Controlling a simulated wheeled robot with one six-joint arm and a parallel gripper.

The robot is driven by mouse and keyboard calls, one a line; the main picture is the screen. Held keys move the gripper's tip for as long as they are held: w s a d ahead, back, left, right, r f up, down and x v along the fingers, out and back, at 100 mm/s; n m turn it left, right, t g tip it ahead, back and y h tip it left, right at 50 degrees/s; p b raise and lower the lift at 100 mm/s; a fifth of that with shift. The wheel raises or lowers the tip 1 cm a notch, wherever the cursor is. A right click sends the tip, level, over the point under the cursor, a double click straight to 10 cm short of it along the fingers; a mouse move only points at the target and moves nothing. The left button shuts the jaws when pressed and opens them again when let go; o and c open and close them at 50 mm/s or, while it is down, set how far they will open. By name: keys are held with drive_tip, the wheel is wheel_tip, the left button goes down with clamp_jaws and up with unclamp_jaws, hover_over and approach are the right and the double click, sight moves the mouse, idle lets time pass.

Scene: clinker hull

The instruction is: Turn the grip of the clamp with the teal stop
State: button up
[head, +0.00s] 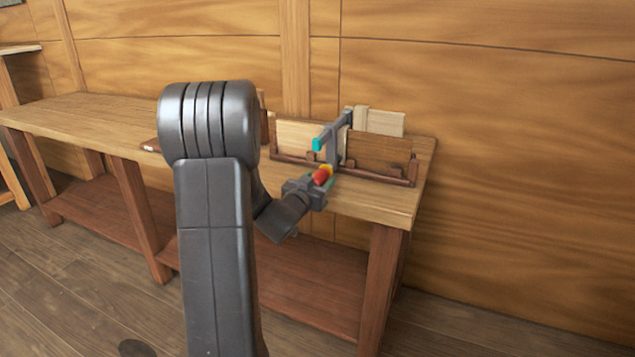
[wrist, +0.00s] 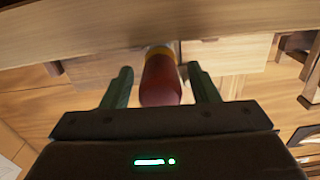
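The clamp (head: 333,150) is a dark grey frame at the front of a wooden rack on the bench. Its teal stop (head: 317,144) caps the near end of its upper bar. Its red grip (head: 321,178), with a yellow collar, points down toward me. My gripper (head: 325,184) is at the grip. In the wrist view the red grip (wrist: 160,82) lies between the two green fingers of my gripper (wrist: 159,72). A gap shows on each side, so the fingers are open around it and not closed on it. The teal stop is not visible in the wrist view.
The wooden bench (head: 390,205) runs along the panelled wall, with a lower shelf (head: 290,275). The rack (head: 405,181) holds several boards, including a pale one (head: 385,122) and a brown one (head: 380,152). My arm hides part of the bench. The bench top at left is mostly clear.

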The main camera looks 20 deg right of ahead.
drive_tip(key=c, duration=0.9)
drive_tip(key=shift+o, duration=0.2)
drive_tip(key=shift+f+b, duration=0.1)
drive_tip(key=shift+b, duration=0.3)
drive_tip(key=shift+f+m+b, duration=0.15)
drive_tip(key=shift+m+b, duration=0.75)
drive_tip(key=shift+b, duration=0.15)
drive_tip(key=shift+m+t+b, duration=0.3)
drive_tip(key=shift+m+b, duration=1.5)
drive_tip(key=shift+b, duration=0.1)
drive_tip(key=shift+r, duration=0.2)
drive_tip(key=o, duration=1)
